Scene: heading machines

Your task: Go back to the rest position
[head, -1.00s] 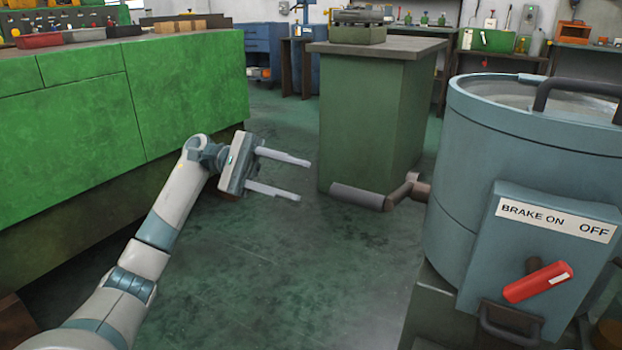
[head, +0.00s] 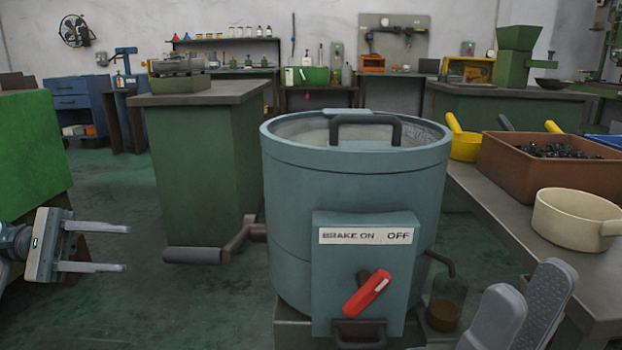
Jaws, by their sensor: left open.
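My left gripper (head: 123,248) is at the left edge of the head view, over the green floor. Its two pale fingers are apart, point right and hold nothing. My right gripper (head: 523,305) is at the bottom right, in front of the grey bench. Its two grey fingers point up and overlap in this view, so the gap between them cannot be judged. The blue-grey drum machine (head: 350,180) stands between the two grippers and touches neither. Its red brake lever (head: 367,293) is tilted, with its upper end to the right, below the BRAKE ON / OFF label (head: 365,235).
A grey bench (head: 490,205) at right carries a brown crate (head: 520,172) of dark parts and a cream pan (head: 570,220). Green floor (head: 110,200) is free at left.

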